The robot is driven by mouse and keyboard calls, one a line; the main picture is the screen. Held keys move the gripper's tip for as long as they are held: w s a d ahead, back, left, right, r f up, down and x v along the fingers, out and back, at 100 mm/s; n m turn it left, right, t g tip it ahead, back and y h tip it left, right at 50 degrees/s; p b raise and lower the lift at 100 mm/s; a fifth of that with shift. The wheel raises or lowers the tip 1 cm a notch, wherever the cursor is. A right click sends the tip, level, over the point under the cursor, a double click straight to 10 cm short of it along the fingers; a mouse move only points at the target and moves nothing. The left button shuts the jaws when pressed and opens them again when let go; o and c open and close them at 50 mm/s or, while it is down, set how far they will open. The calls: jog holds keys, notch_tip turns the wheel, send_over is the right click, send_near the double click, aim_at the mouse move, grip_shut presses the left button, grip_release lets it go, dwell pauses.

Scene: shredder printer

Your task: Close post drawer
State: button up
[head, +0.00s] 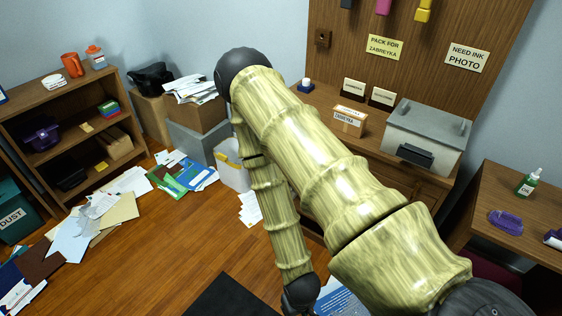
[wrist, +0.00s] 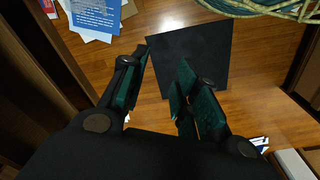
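The wooden desk (head: 326,101) stands at the back wall in the head view, with part of its drawer front (head: 428,188) showing below the grey box. My arm hides most of the desk front, so I cannot tell which drawer is the post drawer or how far it is open. My gripper (wrist: 163,60) is open and empty in the wrist view, pointing down over the floor. A brown wooden panel (wrist: 30,75) runs along the left side of that view, beside the gripper; I cannot tell whether it belongs to a drawer.
A dark mat (wrist: 198,58) lies on the floor below my gripper. Loose papers (head: 95,225) cover the floor at left. A shelf (head: 75,120) stands at far left and a side table (head: 500,190) at right. A grey box (head: 430,130) and a parcel (head: 348,121) stand on the desk.

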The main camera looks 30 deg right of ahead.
jog(key=w+d+f+m+t+h+b, duration=0.25)
jog(key=w+m+b, duration=0.2)
jog(key=w, duration=0.65)
jog(key=w+d+f+m+t+h+b, duration=0.1)
jog(key=w+d+m+t+b, duration=0.15)
jog(key=w+b, duration=0.55)
jog(key=w+d+f+m+t+h+b, duration=0.1)
jog(key=w+m+t+b, duration=0.25)
jog(key=w, duration=0.95)
jog(key=w+d+r+m+g+h+b, duration=0.3)
jog(key=w+d+r+m+h+b, duration=0.85)
jog(key=m+b, duration=0.7)
jog(key=shift+m+y, duration=0.6)
jog(key=shift+y, duration=0.2)
jog(key=x, duration=0.4)
jog(key=w+x, duration=0.1)
jog(key=x, duration=0.3)
jog(key=b+x, duration=0.1)
jog(key=x, duration=0.4)
jog(key=shift+w+a+r, duration=0.2)
jog(key=shift+a+r, duration=0.1)
jog(key=shift+r, duration=0.05)
grip_shut()
